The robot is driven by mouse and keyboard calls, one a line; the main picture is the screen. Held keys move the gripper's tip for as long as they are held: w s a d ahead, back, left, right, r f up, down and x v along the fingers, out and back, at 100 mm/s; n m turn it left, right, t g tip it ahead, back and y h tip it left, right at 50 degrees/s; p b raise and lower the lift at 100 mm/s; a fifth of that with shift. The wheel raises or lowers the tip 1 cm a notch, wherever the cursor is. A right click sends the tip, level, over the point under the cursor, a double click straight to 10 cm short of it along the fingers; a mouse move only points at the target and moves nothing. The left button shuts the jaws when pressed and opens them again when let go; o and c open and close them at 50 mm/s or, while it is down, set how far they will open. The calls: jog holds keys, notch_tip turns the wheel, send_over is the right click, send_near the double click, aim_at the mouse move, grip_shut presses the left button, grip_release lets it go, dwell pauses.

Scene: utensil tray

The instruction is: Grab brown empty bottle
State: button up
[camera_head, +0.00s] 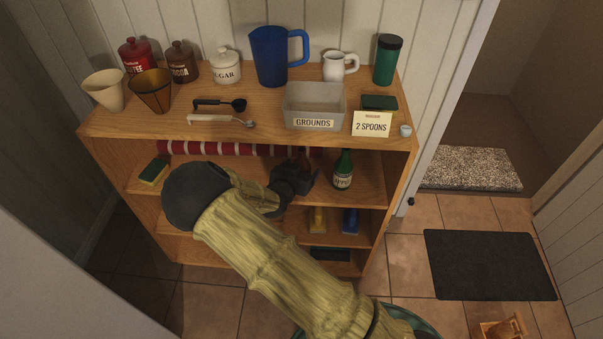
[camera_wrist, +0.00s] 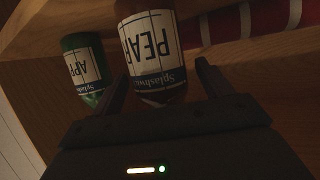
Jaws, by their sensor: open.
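The brown bottle, with a white label reading PEAR, stands on the upper inner shelf of the wooden unit. In the wrist view the brown bottle (camera_wrist: 152,50) appears upside down and large, between the two fingers of my gripper (camera_wrist: 162,80). In the head view only a dark part of the brown bottle (camera_head: 305,157) shows, behind my gripper (camera_head: 306,178). The gripper is open, with a finger on each side of the bottle. I cannot tell whether either finger touches it. Whether the bottle is empty is not clear.
A green apple bottle (camera_head: 343,170) stands just right of the brown one. A red striped roll (camera_head: 225,149) lies at the shelf's back. A sponge (camera_head: 153,172) lies at the left. The wooden top (camera_head: 180,127) is close above and holds jars, cups and a grounds bin (camera_head: 314,106).

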jog(key=x, duration=0.2)
jog(key=shift+w+d, duration=0.1)
jog(key=shift+w, duration=0.2)
jog(key=shift+c, duration=0.5)
jog(key=c, duration=1.1)
